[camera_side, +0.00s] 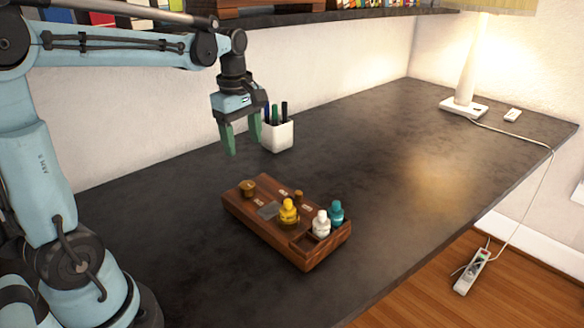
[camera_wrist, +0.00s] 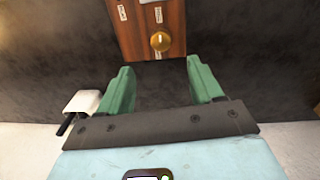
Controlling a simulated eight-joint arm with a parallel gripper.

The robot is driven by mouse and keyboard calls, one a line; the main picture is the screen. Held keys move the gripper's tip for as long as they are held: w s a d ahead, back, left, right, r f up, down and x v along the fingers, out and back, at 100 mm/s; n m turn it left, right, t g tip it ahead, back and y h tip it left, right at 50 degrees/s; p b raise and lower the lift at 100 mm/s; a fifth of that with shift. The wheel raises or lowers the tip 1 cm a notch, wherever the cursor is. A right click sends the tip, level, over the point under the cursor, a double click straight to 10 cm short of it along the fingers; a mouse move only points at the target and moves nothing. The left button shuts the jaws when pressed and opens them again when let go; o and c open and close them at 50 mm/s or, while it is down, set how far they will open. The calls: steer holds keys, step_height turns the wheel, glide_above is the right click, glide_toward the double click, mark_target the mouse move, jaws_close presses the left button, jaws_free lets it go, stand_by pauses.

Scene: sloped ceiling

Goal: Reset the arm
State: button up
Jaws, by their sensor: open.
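My gripper (camera_side: 243,138) hangs pointing down above the back left part of the dark table, with its green fingers apart and nothing between them. In the wrist view the two fingers (camera_wrist: 164,85) are also spread and empty. A brown wooden box (camera_side: 262,228) lies on the table in front of the gripper and lower than it. On the box are a round brass-coloured knob (camera_side: 247,188), a yellow bottle (camera_side: 288,212), a white bottle (camera_side: 321,225) and a teal bottle (camera_side: 337,213). The knob also shows in the wrist view (camera_wrist: 160,41).
A white pen cup (camera_side: 279,135) with several pens stands close to the gripper's right. A lamp (camera_side: 468,70) stands at the far right end, its cable running over the table edge. A shelf (camera_side: 290,18) with books runs along the back. The table's right part is mostly clear.

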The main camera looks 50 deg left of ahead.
steer(key=s+d+f+m+t, duration=0.1)
steer(key=s+d+m+t, duration=0.2)
steer(key=d+m, duration=0.3)
steer(key=s+d+f+m+t, duration=0.2)
steer(key=d+m, duration=0.4)
steer(key=m, duration=0.7)
steer(key=shift+s+f+t, duration=0.15)
steer(key=shift+s+t, duration=0.65)
steer(key=shift+s, duration=0.2)
